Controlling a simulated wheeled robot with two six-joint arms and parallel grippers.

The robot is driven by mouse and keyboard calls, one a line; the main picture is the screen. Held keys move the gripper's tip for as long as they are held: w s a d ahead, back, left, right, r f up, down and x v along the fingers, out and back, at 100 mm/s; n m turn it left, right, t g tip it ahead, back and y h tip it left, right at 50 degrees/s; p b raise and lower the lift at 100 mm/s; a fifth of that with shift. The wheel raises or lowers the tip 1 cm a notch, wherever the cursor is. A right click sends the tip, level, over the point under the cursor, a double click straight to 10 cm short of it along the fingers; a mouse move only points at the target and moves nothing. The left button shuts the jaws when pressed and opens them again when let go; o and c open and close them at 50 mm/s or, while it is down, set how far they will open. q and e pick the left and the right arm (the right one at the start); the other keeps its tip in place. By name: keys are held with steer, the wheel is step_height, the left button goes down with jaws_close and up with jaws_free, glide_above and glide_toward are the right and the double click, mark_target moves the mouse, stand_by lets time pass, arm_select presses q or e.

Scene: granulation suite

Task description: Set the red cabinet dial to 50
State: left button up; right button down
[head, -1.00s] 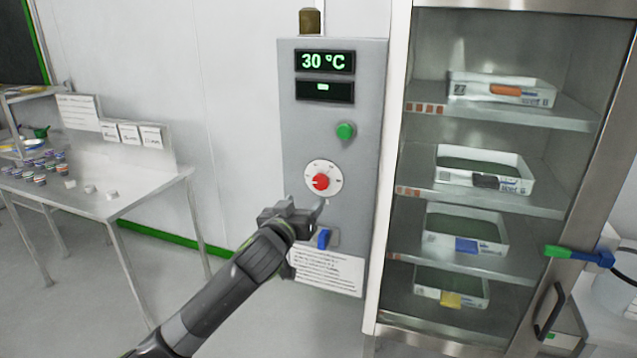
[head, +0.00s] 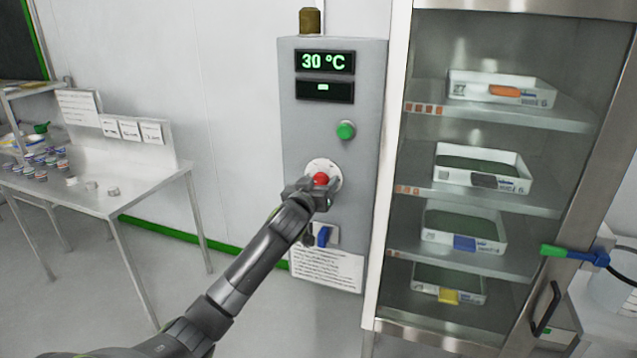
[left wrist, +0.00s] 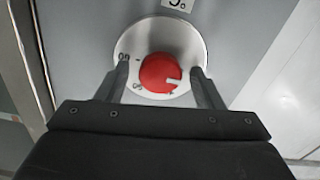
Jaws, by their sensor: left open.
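The red dial (head: 321,179) sits on a round pale plate on the grey control panel (head: 365,130). Its white pointer mark shows in the left wrist view, where the dial (left wrist: 158,72) lies between my fingers. My left gripper (head: 318,186) is at the dial, with its open fingers (left wrist: 160,82) on either side of it and a gap visible on each side. The display (head: 325,62) at the top of the panel reads 30 °C. My right gripper is not in view.
A green button (head: 345,131) is above the dial and a blue switch (head: 323,237) below it. A glass-doored cabinet (head: 375,290) with several trays stands close at the right. A metal table (head: 120,205) with small jars is at the left.

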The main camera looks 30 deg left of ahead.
arm_select(q)
steer(key=c, duration=1)
steer(key=shift+o, duration=0.2)
